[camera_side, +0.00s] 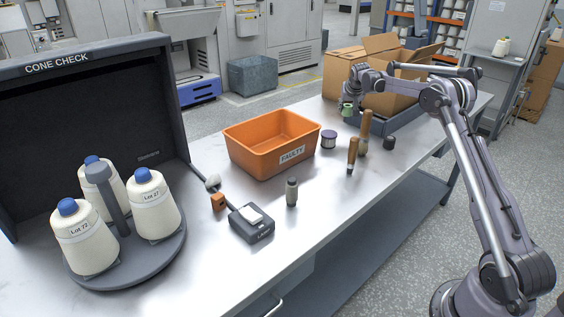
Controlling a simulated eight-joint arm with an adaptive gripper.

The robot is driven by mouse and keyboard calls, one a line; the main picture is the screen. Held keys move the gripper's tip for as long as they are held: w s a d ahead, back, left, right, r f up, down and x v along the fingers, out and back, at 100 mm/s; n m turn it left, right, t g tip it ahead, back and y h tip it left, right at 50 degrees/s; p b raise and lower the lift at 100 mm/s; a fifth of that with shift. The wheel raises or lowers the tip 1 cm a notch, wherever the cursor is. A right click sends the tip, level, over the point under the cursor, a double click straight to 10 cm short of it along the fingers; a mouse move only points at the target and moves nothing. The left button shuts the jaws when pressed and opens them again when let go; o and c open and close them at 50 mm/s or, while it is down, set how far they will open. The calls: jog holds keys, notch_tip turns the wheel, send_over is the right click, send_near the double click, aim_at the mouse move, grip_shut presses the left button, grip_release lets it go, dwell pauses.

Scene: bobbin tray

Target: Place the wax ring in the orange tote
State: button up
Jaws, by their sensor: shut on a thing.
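The orange tote (242,151), labelled FAULTY, stands in the middle of the bench, and its visible inside is empty. My gripper (347,103) is at the far side of the bench, right of and beyond the tote. It is shut on a small green piece (347,110), seen at its fingertips. The piece is too small to tell whether it is the wax ring, and the fingers partly hide it. It appears to be above or beside the dark tray (382,128); I cannot tell its height.
A purple-and-white spool (328,140), wooden-handled tools (352,152) and a dark cylinder (389,142) stand between the tote and my arm. A cardboard box (385,102) is behind my gripper. A grey bottle (292,191) and black device (251,225) stand in front of the tote.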

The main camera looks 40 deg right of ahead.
notch_tip(320, 180, up, 9)
jog(key=w+a+f+n+t+y, duration=0.1)
jog(key=w+a+f+n+y, duration=0.15)
jog(key=a, duration=0.65)
jog(key=w+a+f+n+y, duration=0.1)
jog(key=w+a+f+n, duration=0.15)
jog(key=a, duration=0.55)
jog(key=w+a+f+n+t+y, duration=0.15)
jog(key=a+n, duration=0.25)
jog(key=a, duration=0.5)
send_near(273, 143)
jog(key=shift+w+a+f, duration=0.1)
jog(key=shift+a+f, duration=0.05)
jog(key=shift+f, duration=0.85)
jog(key=shift+a+f, duration=0.15)
jog(key=shift+f, duration=0.8)
jog(key=shift+f, duration=0.15)
jog(key=o, duration=1)
